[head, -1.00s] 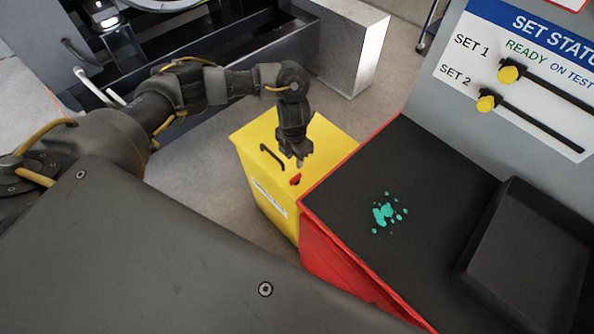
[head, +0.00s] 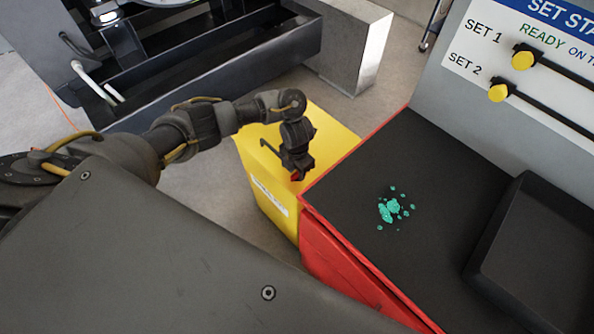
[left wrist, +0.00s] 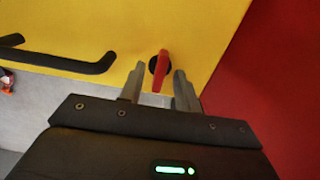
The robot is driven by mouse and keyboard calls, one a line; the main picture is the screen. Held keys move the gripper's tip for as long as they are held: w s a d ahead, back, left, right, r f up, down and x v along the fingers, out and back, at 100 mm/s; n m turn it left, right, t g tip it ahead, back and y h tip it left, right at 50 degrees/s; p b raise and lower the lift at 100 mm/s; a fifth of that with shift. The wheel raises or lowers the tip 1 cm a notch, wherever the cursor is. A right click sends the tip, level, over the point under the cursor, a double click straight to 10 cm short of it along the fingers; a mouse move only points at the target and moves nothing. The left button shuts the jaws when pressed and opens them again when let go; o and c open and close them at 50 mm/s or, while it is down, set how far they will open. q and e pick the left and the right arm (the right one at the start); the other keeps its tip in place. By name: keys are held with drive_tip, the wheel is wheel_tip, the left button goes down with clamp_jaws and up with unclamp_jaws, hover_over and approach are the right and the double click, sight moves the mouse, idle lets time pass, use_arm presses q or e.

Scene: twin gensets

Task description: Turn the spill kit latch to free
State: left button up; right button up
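The yellow spill kit box (head: 335,135) stands on the floor beside the red cabinet. Its red latch (left wrist: 161,70) sits on a dark round base on the yellow top, and a bit of the latch (head: 296,177) shows below my gripper in the head view. My left gripper (head: 297,170) points down over the latch. In the left wrist view its two fingers (left wrist: 158,88) are apart, with the latch just ahead of and between their tips. I cannot tell whether they touch it. My right gripper is not in view.
A black handle (left wrist: 75,62) is on the box top, left of the latch. The red cabinet (head: 340,265) with a black top (head: 400,150) and a green splash (head: 392,208) stands close on the right. A dark metal frame (head: 210,90) is behind.

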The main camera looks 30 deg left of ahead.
use_arm(q)
clamp_jaws()
drive_tip(key=n+p, duration=0.2)
drive_tip(key=n, duration=0.1)
drive_tip(key=shift+r+n, duration=0.15)
drive_tip(key=shift+n, duration=0.25)
drive_tip(key=n+p, duration=0.3)
drive_tip(key=n, duration=0.2)
drive_tip(key=shift+n, duration=0.3)
drive_tip(key=n+p, duration=0.3)
drive_tip(key=n, duration=0.2)
drive_tip(key=shift+n+p, duration=1.1)
drive_tip(key=shift+n, duration=0.7)
